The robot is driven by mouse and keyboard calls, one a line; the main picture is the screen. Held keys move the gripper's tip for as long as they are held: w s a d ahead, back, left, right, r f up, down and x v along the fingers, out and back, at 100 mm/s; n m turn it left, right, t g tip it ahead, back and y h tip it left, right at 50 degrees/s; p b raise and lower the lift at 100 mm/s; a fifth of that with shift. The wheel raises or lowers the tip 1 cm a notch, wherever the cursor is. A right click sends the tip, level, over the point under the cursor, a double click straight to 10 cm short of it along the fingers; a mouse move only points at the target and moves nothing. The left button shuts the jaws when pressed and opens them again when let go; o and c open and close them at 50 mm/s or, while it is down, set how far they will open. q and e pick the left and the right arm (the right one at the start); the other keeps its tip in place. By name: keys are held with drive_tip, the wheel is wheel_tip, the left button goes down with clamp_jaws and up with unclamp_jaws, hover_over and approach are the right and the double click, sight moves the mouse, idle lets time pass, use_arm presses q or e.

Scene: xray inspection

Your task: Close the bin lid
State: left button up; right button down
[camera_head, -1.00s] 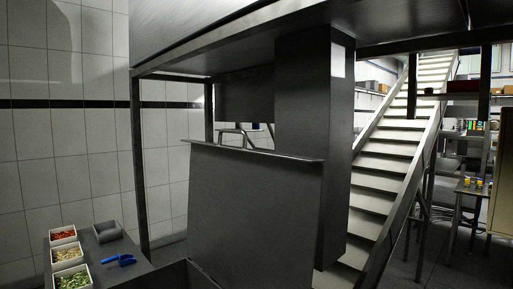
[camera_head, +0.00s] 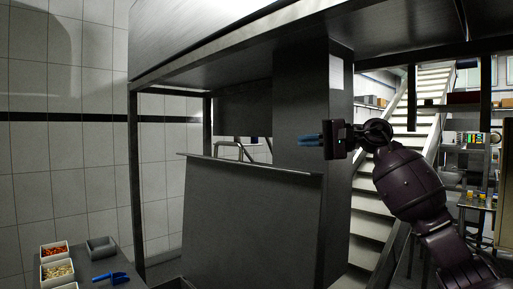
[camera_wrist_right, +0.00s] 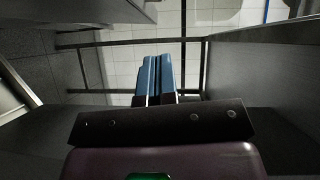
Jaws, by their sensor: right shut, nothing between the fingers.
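The bin lid (camera_head: 250,222) is a large dark grey metal panel that stands raised, tilted slightly back, with a thin lip along its top edge. Part of the dark bin (camera_head: 175,284) shows below it at the bottom edge; most of the bin is out of view. My right gripper (camera_head: 302,140) has blue fingers and is shut and empty. It appears at the upper right of the lid, in front of a grey column, and seems apart from the lid. Its shut fingers also show in the right wrist view (camera_wrist_right: 155,75). My left gripper is not in view.
A metal frame with an overhead hood (camera_head: 290,65) surrounds the lid, with a thick column (camera_head: 300,115) behind it. A side table at lower left holds food trays (camera_head: 56,258) and a blue scoop (camera_head: 110,278). Stairs (camera_head: 372,200) rise at right.

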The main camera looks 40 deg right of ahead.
drive_tip(key=s+a+x, duration=0.2)
drive_tip(key=x, duration=1)
drive_tip(key=shift+w+a+f+n+p, duration=0.15)
drive_tip(key=shift+w+a+n+p, duration=0.2)
drive_tip(key=shift+a+p, duration=0.1)
drive_tip(key=shift+a, duration=0.1)
